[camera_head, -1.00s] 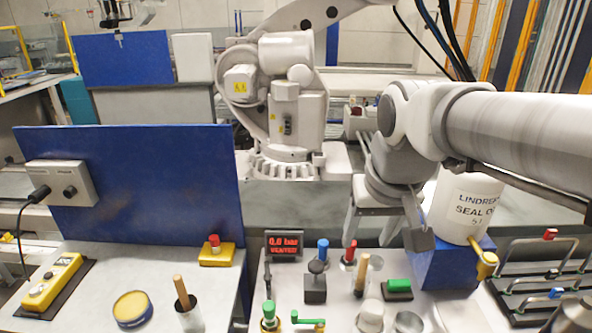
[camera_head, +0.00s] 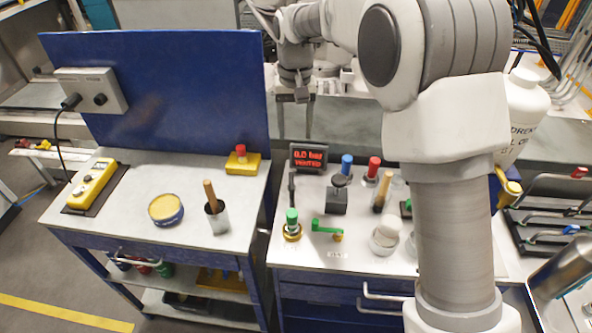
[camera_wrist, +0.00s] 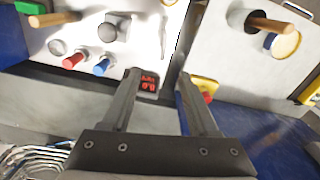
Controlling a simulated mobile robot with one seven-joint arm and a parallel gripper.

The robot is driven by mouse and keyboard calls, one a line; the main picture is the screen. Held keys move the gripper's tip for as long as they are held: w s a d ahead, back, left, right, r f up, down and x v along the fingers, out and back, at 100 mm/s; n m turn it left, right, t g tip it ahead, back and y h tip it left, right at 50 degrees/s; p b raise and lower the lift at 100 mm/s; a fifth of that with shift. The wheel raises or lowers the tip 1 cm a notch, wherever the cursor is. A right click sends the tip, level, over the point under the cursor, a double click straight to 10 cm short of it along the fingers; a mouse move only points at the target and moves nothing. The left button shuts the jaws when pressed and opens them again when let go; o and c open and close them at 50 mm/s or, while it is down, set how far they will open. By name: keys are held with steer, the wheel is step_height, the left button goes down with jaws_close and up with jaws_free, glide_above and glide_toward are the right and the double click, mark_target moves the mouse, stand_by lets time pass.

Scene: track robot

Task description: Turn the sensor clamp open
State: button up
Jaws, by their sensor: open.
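I cannot tell for sure which fitting is the sensor clamp. On the right bench stand a green-knobbed brass fitting (camera_head: 291,225), a green lever (camera_head: 325,227) and a dark block with a round knob (camera_head: 337,198), whose knob also shows in the wrist view (camera_wrist: 113,28). A slim dark upright piece (camera_head: 291,186) is below the red-lit display (camera_head: 308,157). My gripper (camera_head: 294,112) hangs behind the display, apart from these fittings.
Blue (camera_head: 347,163) and red (camera_head: 374,166) knobs and a wooden-handled tool (camera_head: 383,190) crowd the right bench. A blue panel (camera_head: 165,95) stands left. A yellow red-button box (camera_head: 242,160), a yellow tin (camera_head: 166,209) and a cup (camera_head: 217,218) sit on the left bench.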

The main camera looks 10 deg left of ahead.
mark_target(292, 180)
steer(key=f, duration=1.2)
steer(key=a+f+p, duration=0.1)
steer(key=f, duration=0.5)
steer(key=shift+w+f, duration=0.2)
steer(key=shift+f, duration=0.1)
jaws_close()
